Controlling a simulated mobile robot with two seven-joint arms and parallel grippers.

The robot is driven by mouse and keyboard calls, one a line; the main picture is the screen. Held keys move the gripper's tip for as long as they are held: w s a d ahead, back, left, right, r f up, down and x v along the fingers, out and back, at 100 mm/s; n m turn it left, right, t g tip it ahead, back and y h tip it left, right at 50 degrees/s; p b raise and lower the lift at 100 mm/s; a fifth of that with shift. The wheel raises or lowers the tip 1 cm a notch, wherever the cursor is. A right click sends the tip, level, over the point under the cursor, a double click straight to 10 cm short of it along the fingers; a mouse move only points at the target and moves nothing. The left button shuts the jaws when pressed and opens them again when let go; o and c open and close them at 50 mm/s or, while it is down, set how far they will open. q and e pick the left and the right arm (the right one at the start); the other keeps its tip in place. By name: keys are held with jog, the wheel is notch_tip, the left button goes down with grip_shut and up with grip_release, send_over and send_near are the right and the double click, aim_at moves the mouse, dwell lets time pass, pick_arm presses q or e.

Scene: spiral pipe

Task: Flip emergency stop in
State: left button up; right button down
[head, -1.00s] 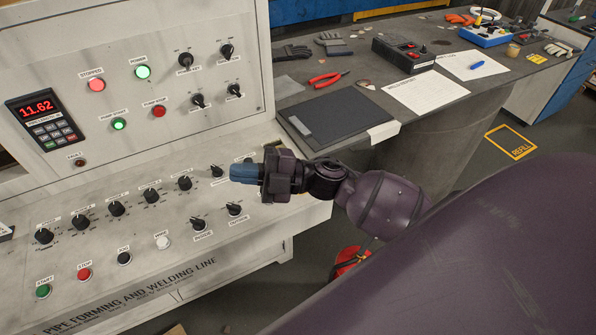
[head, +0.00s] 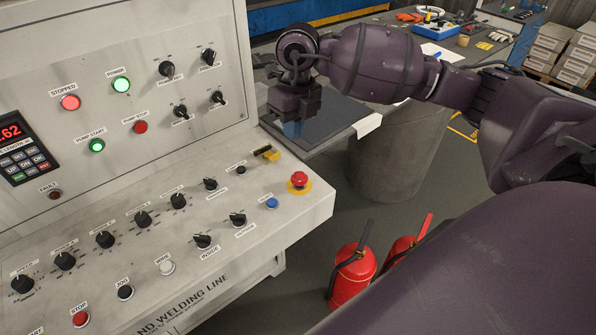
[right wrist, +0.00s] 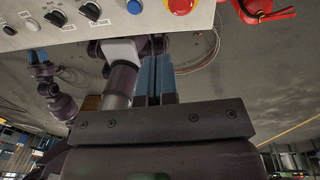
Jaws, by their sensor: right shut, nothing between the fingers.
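The emergency stop is a red mushroom button (head: 299,180) on a yellow ring at the right end of the sloped control desk. It also shows at the top edge of the right wrist view (right wrist: 181,5). My right gripper (head: 292,130) points down, above and behind the button in the head view, and does not touch it. Its blue fingers (right wrist: 155,78) are shut and empty. My left gripper (right wrist: 38,56) shows small at the left of the right wrist view, away from the button; its jaw state is unclear.
A blue button (head: 271,203), black knobs and a yellow-and-black switch (head: 266,153) sit near the emergency stop. A dark workbench with a black mat (head: 330,125) lies behind my right gripper. Red fire extinguishers (head: 352,275) stand on the floor to the right.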

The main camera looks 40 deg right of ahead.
aim_at(299, 175)
jog(key=shift+w+d+r+h, duration=0.15)
jog(key=shift+d+r+h, duration=0.15)
jog(key=shift+d, duration=0.2)
jog(key=shift+w+d+r+h, duration=0.1)
jog(key=shift+d+r+h, duration=0.2)
jog(key=shift+d, duration=0.15)
jog(key=shift+f, duration=0.15)
notch_tip(299, 175, down, 14)
jog(key=shift+r, duration=0.1)
